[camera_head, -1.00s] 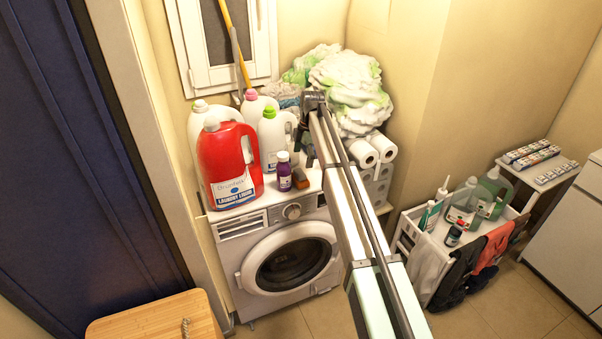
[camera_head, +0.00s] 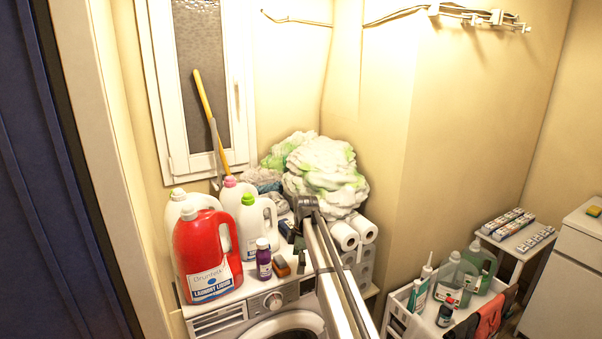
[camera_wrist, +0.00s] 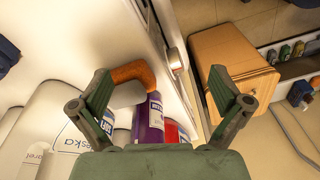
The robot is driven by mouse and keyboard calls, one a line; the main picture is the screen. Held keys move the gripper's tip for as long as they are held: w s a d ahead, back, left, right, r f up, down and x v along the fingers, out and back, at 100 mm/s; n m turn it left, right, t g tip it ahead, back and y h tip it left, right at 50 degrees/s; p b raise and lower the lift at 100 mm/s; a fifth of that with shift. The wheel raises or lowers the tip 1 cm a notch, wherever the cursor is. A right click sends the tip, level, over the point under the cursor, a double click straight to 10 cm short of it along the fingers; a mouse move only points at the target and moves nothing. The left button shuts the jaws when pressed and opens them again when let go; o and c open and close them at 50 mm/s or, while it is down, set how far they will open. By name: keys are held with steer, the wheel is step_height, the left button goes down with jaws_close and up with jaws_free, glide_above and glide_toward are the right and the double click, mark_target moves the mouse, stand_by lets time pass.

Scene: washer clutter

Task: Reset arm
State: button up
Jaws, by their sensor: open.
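My gripper (camera_wrist: 160,88) is open in the wrist view, with nothing between its two fingers. In the head view my arm reaches up from the bottom edge to above the right part of the washing machine (camera_head: 232,318); the fingers are small and dark there. An orange-brown block (camera_head: 281,267) and a purple bottle (camera_head: 264,260) stand on the machine, left of my gripper.
A red detergent jug (camera_head: 205,250) and several white jugs crowd the machine's left. A cloth pile (camera_head: 327,175) and paper rolls (camera_head: 345,236) stand behind and right of my gripper. A bottle cart (camera_head: 400,300) is at lower right. Open space lies above the machine.

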steer(key=s+d+f+m, duration=0.6)
steer(key=s+f, duration=0.1)
steer(key=s, duration=0.5)
steer(key=s+d+f+m+h, duration=0.1)
steer(key=s+d+f+m, duration=0.6)
steer(key=s, duration=0.5)
steer(key=s+d+f+m, duration=0.6)
steer(key=s+f, duration=0.1)
steer(key=s, duration=0.5)
steer(key=s+f+g, duration=0.3)
steer(key=s+f, duration=0.6)
steer(key=s, duration=0.5)
steer(key=s+f+g, duration=0.3)
steer(key=s+f, duration=0.5)
steer(key=s, duration=0.6)
steer(key=shift+d+f+m, duration=0.2)
steer(key=shift+f+m, duration=0.2)
